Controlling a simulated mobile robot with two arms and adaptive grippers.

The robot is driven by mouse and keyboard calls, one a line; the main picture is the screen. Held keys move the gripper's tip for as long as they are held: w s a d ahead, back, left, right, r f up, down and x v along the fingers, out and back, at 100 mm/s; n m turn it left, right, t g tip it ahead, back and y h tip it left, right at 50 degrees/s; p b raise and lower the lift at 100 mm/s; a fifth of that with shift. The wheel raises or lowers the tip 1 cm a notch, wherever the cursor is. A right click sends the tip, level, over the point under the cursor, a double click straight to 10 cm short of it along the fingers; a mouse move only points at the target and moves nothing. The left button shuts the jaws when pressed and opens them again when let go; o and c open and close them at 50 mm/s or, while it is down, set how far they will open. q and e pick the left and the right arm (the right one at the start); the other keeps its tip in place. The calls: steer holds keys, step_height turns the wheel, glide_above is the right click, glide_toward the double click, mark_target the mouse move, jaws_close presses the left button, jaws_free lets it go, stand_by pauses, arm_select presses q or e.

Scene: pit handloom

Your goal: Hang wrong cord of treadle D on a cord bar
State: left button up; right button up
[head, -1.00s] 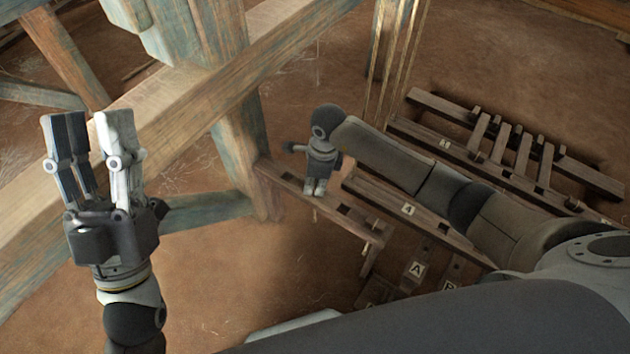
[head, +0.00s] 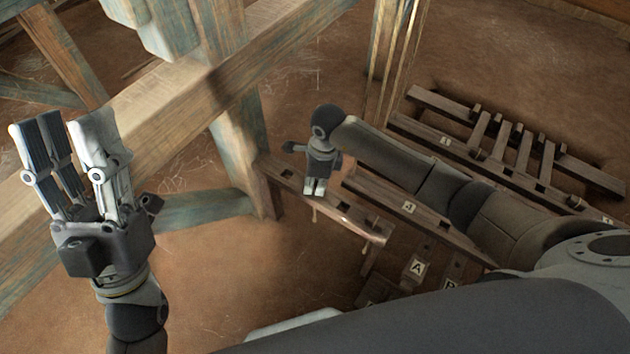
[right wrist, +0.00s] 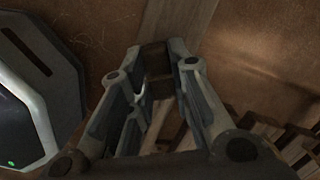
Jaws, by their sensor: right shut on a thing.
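My right gripper (head: 315,188) points down at a slotted wooden bar (head: 350,219) in the head view, over its left part. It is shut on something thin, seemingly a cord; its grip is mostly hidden. In the right wrist view the fingers (right wrist: 160,85) flank a dark wooden block, with a small pale loop (right wrist: 140,91) at the left finger. Short pale cord ends (head: 314,214) hang below the bar. Treadle D's label is not visible. My left gripper (head: 72,150) is open and empty, raised at the left, away from the bar.
Boards labelled A (head: 417,268) and B lie below the bar. A bar marked 4 (head: 409,207) runs behind it. A slatted rack (head: 515,143) lies at the right. Thick loom beams (head: 170,100) cross behind my left gripper. Earth floor (head: 240,270) is open at lower left.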

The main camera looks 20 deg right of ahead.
steer(key=o, duration=1)
steer(key=shift+c, duration=0.2)
